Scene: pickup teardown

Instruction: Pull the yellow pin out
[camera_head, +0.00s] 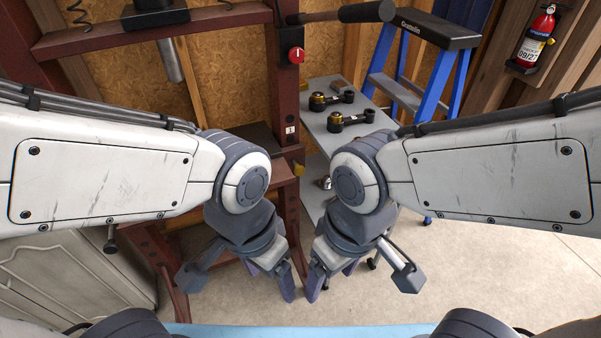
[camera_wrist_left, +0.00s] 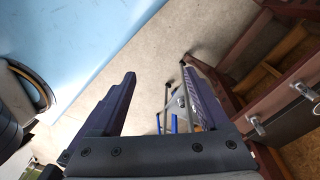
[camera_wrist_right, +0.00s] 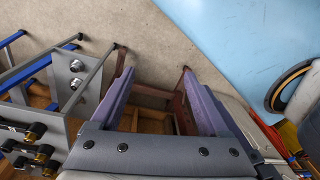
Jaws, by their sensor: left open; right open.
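A small yellow piece (camera_head: 299,169), which may be the yellow pin, shows low on the right post of the dark red steel frame (camera_head: 285,95). It is too small to make out its shape or how it sits. My left gripper (camera_head: 270,279) is open and empty, pointing down in front of the frame. Its two fingers stand apart in the left wrist view (camera_wrist_left: 158,75). My right gripper (camera_head: 333,279) is open and empty close beside it, and its fingers stand apart in the right wrist view (camera_wrist_right: 156,73). Both grippers are nearer to me than the yellow piece and apart from it.
A grey cart (camera_head: 352,108) with black and gold parts stands right of the frame. A blue stepladder (camera_head: 460,75) stands behind it. A red fire extinguisher (camera_head: 537,37) hangs at the upper right. A grey cabinet (camera_head: 65,265) is at left. The floor (camera_head: 490,260) at right is clear.

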